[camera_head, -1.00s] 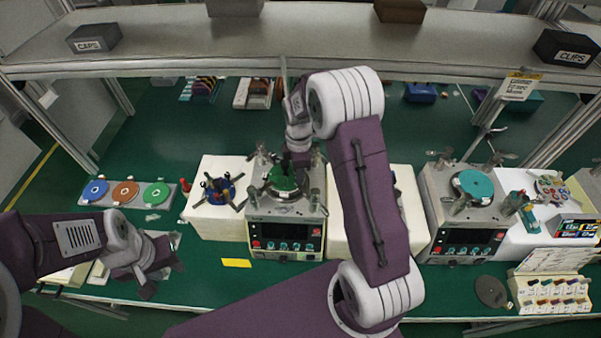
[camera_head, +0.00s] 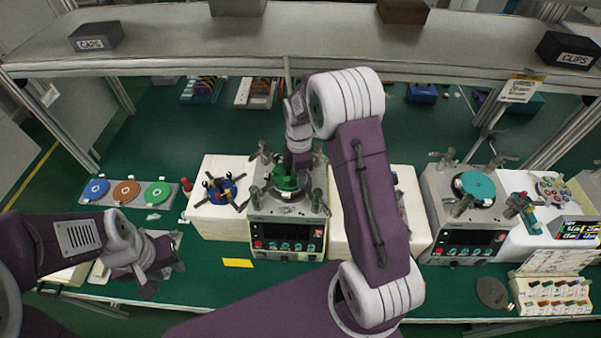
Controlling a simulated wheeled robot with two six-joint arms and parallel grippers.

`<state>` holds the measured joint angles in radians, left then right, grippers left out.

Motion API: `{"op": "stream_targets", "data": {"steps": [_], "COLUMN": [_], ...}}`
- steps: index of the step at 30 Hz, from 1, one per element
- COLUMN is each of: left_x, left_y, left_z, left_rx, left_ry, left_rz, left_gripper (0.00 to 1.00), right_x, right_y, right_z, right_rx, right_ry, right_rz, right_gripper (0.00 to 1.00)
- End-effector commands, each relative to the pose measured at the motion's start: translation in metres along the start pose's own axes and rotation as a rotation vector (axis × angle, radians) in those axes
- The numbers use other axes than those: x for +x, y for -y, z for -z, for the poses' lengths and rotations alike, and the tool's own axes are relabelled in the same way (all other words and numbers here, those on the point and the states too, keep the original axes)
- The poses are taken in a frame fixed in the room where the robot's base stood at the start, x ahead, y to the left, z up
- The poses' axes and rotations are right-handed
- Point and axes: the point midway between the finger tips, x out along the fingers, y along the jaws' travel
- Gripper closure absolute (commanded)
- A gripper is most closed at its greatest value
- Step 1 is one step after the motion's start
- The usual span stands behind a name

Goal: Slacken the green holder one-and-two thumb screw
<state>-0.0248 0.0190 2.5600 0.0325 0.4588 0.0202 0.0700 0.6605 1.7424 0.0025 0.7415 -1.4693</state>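The green holder (camera_head: 284,187) sits on top of the left lapping machine (camera_head: 288,212), in the middle of the bench. My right gripper (camera_head: 290,168) points down onto the holder from above, at the end of the arm that crosses the middle of the view. Its fingertips are small and dark against the holder, so I cannot tell whether they are open or shut. The thumb screw between holder one and two is too small to make out. My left gripper (camera_head: 152,268) is low over the front left of the bench, away from the machine; its finger opening is unclear.
A blue holder with dark arms (camera_head: 220,190) sits on a white block to the left. Blue, brown and green discs lie on a tray (camera_head: 105,202) further left. A second machine (camera_head: 465,225) with a teal disc stands right. A yellow label (camera_head: 237,263) lies on the front bench.

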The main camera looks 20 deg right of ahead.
Motion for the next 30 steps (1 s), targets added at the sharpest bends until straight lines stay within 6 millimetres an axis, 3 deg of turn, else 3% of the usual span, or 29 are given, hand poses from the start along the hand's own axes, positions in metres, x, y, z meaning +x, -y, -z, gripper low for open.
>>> {"op": "stream_targets", "data": {"steps": [7, 15, 19, 30], "left_x": [0.003, 0.015, 0.017, 0.017], "left_y": [0.000, 0.000, 0.000, 0.000], "left_z": [0.000, -0.002, -0.002, -0.002], "left_rx": [0.000, 0.000, 0.000, 0.000], "left_ry": [0.000, 0.000, 0.000, 0.000], "left_rz": [0.000, 0.000, 0.000, 0.000], "left_gripper": [0.64, 0.64, 0.64, 0.64], "right_x": [-0.008, -0.065, -0.084, -0.091], "right_y": [-0.002, -0.002, -0.002, -0.001], "right_z": [0.000, 0.003, 0.003, 0.003], "right_rx": [0.000, -0.001, -0.002, -0.001], "right_ry": [0.001, 0.002, 0.002, 0.003], "right_rz": [-0.006, -0.008, -0.004, 0.000], "right_gripper": [0.59, 0.59, 0.59, 0.59]}}
